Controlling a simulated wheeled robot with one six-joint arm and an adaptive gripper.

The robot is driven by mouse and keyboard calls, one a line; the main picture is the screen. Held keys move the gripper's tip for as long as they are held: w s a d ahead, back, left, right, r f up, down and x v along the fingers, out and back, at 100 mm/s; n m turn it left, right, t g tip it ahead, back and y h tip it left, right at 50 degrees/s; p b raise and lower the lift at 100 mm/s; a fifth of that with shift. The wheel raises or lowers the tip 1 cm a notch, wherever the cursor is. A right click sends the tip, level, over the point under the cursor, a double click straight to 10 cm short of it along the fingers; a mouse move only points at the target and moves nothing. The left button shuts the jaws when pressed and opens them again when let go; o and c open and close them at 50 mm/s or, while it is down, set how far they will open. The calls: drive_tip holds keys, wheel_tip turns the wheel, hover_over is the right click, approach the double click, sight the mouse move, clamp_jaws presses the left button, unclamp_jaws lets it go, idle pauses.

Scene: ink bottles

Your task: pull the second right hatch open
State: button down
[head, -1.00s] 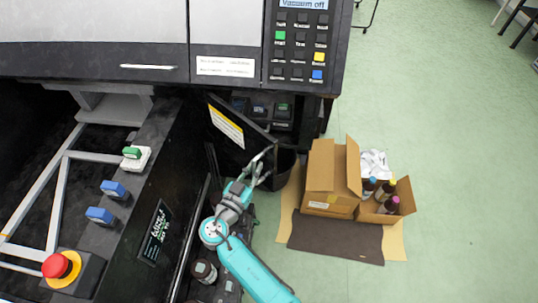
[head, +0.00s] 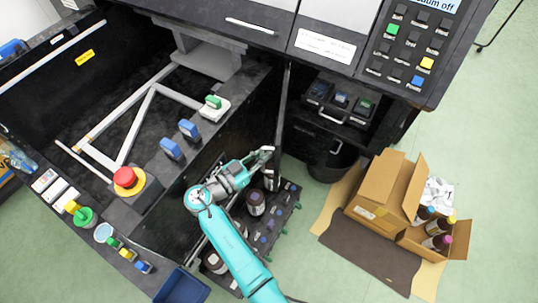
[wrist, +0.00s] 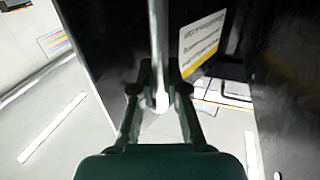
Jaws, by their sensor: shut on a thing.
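The hatch is a dark panel, seen nearly edge-on in the head view (head: 284,108). It stands swung out from the black machine front. In the wrist view the hatch (wrist: 120,55) fills the upper middle and carries a white and yellow label (wrist: 203,42). My gripper (head: 268,155) is at the lower part of the hatch. In the wrist view my gripper (wrist: 160,98) is shut on the pale upright handle bar (wrist: 158,45). The fingers partly hide the lower end of the bar.
Dark ink bottles (head: 255,203) and a dark rack (head: 270,232) show low beside my gripper.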

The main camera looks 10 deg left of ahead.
idle(0.3)
drive_tip(key=c, duration=1.2)
unclamp_jaws()
